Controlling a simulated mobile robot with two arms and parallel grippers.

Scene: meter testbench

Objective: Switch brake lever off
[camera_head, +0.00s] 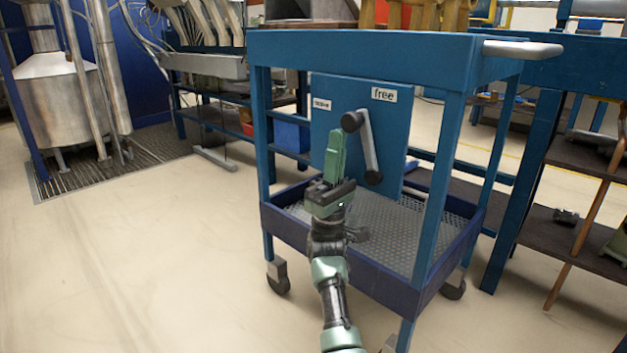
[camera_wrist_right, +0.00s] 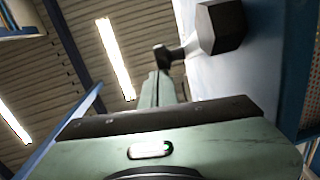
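The brake lever (camera_head: 369,142) is a grey bar on a blue panel (camera_head: 330,100) of the cart. Its black knob (camera_head: 352,121) is at the top, and its black pivot (camera_head: 373,177) is lower right. The bar leans up to the left. My right gripper (camera_head: 337,136) points up, left of the lever, with its green fingers together and nothing seen between them. In the right wrist view the fingertips (camera_wrist_right: 163,78) appear just below a black knob (camera_wrist_right: 162,56); I cannot tell whether they touch. A larger black block (camera_wrist_right: 220,28) is at the upper right. My left gripper is out of view.
A "free" label (camera_head: 384,95) is at the panel's upper right, and a smaller, unreadable label (camera_head: 321,104) is at the left. The blue cart's posts (camera_head: 441,180) and top (camera_head: 360,46) frame the space around my arm. Open floor (camera_head: 150,260) lies left.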

